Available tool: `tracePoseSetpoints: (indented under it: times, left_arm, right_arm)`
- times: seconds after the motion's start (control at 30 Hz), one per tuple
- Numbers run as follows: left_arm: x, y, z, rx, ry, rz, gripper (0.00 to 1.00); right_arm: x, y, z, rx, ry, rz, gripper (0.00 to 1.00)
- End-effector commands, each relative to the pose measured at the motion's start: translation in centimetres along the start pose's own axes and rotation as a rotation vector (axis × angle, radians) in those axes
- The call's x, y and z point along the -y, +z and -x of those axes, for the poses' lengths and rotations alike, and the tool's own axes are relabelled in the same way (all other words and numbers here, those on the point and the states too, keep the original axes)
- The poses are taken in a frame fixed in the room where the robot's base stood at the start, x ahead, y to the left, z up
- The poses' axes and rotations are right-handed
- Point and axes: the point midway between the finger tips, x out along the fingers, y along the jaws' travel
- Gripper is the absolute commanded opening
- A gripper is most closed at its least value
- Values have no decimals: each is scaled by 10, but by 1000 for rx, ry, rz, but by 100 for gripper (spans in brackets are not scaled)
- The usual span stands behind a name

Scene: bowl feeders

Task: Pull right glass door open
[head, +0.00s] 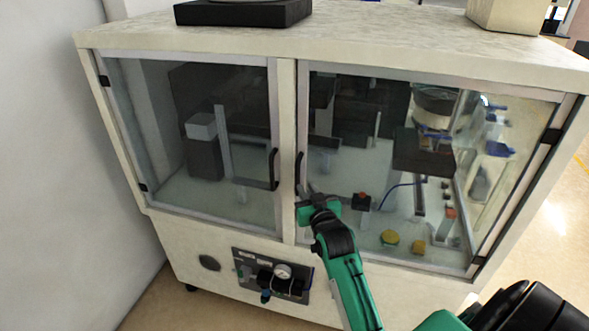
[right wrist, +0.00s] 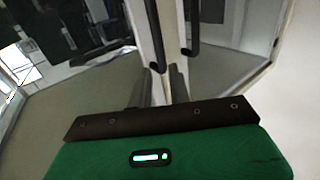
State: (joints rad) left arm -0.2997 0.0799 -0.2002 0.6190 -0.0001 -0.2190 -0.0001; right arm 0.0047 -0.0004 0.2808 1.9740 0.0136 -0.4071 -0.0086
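The right glass door (head: 400,215) of the white cabinet looks closed, with a dark vertical handle (head: 299,172) on its left edge. My right gripper (head: 310,190) is at the lower end of this handle, in front of the door. In the right wrist view, its two fingers (right wrist: 160,88) stand apart, and the dark handle (right wrist: 157,40) reaches down towards the gap between them. I cannot tell whether they touch it. My left gripper is in neither view.
The left glass door (head: 195,150) is closed, with its own handle (head: 273,170) close beside. A panel with a gauge (head: 283,271) sits below. Machinery and yellow buttons (head: 390,238) show behind the glass. A wall (head: 50,150) stands at left; open floor (head: 555,215) lies at right.

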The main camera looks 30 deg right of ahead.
Motion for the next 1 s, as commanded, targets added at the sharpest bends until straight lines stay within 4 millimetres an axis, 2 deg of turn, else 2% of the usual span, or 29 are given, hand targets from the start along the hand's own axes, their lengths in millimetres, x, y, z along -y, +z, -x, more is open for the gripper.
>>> tracePoseSetpoints:
  times: [0.03,0.3,0.5,0.7,0.97,1.0]
  left_arm:
    - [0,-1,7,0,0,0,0]
    - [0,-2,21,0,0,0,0]
    - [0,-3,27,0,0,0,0]
    - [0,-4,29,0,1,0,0]
    - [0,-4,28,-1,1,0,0]
    - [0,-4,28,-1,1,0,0]
  right_arm:
    - [0,-4,-11,-1,0,0,19]
    - [0,-3,-59,0,0,0,19]
    - [0,-2,-82,1,0,-1,19]
    - [0,0,-91,0,0,0,19]
    - [0,0,-91,0,0,0,19]
    - [0,0,-91,0,0,0,11]
